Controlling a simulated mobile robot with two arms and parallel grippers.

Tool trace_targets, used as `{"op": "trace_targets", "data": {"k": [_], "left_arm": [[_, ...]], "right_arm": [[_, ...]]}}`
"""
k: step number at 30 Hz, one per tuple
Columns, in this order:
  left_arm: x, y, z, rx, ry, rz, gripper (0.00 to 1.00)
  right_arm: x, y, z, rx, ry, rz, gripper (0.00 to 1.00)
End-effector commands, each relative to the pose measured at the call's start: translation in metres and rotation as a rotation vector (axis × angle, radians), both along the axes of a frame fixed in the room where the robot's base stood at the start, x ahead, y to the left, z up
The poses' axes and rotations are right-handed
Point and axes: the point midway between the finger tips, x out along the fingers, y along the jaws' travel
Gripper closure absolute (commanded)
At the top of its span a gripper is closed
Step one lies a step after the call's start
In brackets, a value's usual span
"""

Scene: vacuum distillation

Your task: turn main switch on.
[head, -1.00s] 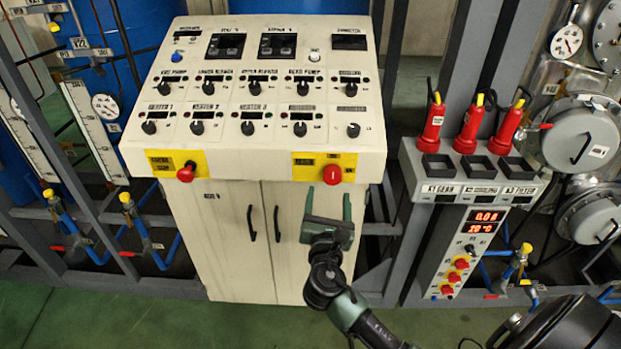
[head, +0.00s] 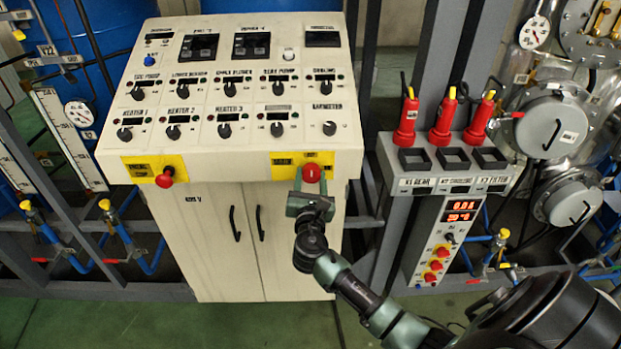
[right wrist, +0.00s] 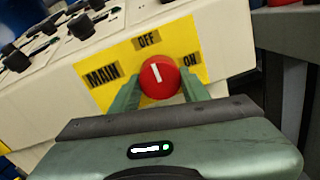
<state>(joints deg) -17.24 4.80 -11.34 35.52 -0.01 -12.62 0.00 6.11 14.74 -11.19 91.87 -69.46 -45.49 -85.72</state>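The main switch (head: 312,173) is a round red knob on a yellow plate (head: 285,160) at the lower right of the white control panel. In the right wrist view the knob (right wrist: 160,77) has a white mark pointing roughly toward the OFF label (right wrist: 147,40); the ON label (right wrist: 191,61) is to its right. The MAIN label (right wrist: 102,76) is at the left. My right gripper (head: 312,182) is in front of the knob, its two green fingers closed in against the knob's left and right sides. My left gripper is not in view.
A second red knob (head: 165,177) sits on another yellow plate at the panel's left. Above are rows of black dials (head: 224,130). Right of the cabinet stands a grey unit (head: 440,215) with three red-handled tools (head: 441,122). Pipes and gauges flank both sides.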

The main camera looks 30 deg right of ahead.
Motion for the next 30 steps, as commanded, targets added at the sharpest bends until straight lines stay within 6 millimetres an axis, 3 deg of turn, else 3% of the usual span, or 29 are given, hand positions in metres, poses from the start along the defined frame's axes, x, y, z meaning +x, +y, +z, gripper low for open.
{"op": "trace_targets", "data": {"k": [1, 2, 14, 30], "left_arm": [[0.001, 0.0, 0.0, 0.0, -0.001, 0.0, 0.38], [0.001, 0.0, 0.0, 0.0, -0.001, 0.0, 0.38], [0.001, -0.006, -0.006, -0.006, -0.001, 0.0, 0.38], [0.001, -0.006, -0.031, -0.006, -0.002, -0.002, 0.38]], "right_arm": [[0.0, 0.0, 0.0, 0.001, 0.001, -0.001, 0.88], [0.0, 0.0, 0.0, 0.001, 0.001, -0.001, 0.95], [0.0, 0.001, -0.001, 0.067, -0.04, 0.0, 0.95], [0.001, 0.002, -0.002, 0.461, -0.282, -0.001, 0.95]]}}
